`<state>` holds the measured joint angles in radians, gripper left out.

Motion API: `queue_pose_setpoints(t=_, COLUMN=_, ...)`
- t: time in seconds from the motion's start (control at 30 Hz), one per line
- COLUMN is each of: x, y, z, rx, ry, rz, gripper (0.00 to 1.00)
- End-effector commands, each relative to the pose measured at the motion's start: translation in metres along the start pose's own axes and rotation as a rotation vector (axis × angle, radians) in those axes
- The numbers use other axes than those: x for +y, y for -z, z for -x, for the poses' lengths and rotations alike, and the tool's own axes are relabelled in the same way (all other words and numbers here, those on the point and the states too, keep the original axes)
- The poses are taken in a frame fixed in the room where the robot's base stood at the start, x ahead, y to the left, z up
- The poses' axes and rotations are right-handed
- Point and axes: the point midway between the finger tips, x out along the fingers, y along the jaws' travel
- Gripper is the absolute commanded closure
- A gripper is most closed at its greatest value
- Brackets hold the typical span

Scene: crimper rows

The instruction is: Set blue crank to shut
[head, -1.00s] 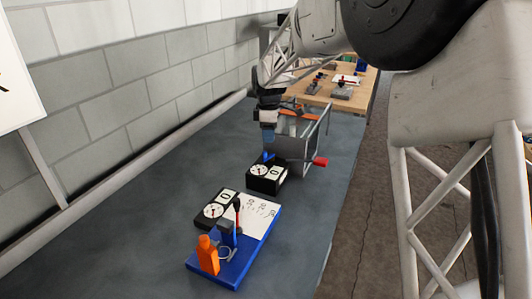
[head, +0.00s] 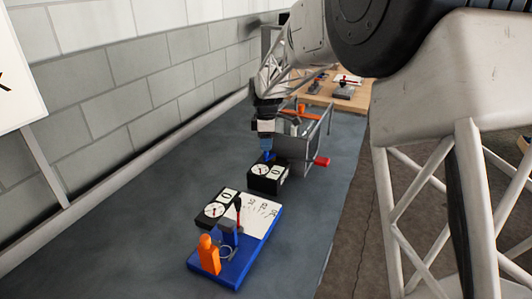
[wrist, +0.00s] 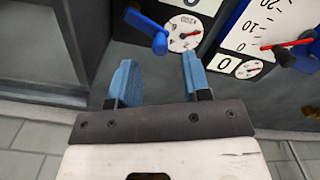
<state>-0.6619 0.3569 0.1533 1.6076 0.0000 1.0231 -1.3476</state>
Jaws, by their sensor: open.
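The blue crank (wrist: 150,32) is a short blue arm with a rounded knob. It sits beside a white dial with a red pointer in the wrist view. In the head view the crank (head: 269,156) shows at the top of a black box (head: 262,187) with a dial and a "0" plate. My gripper (wrist: 158,62) has its two blue fingers apart with nothing between them. The crank knob lies just beyond the fingertips, roughly centred between them. In the head view my gripper (head: 266,148) is close above the crank; I cannot tell whether they touch.
A grey metal frame with a red handle (head: 321,161) stands right behind the black box. Nearer is a blue base (head: 232,272) with an orange block (head: 208,256), a white scale plate and a red-black lever (head: 238,212). A block wall runs along the left.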

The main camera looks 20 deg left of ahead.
Motion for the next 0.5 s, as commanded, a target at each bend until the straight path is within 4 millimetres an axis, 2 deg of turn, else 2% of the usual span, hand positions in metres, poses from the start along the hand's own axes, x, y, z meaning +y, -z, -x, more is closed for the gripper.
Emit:
queue_pose_setpoints(t=0.2, x=-0.001, y=0.000, z=-0.028, rx=-0.001, ry=0.003, rz=0.000, gripper=0.56)
queue_pose_setpoints(t=0.5, x=0.000, y=0.000, z=-0.045, rx=0.000, ry=0.000, rz=0.000, gripper=0.56)
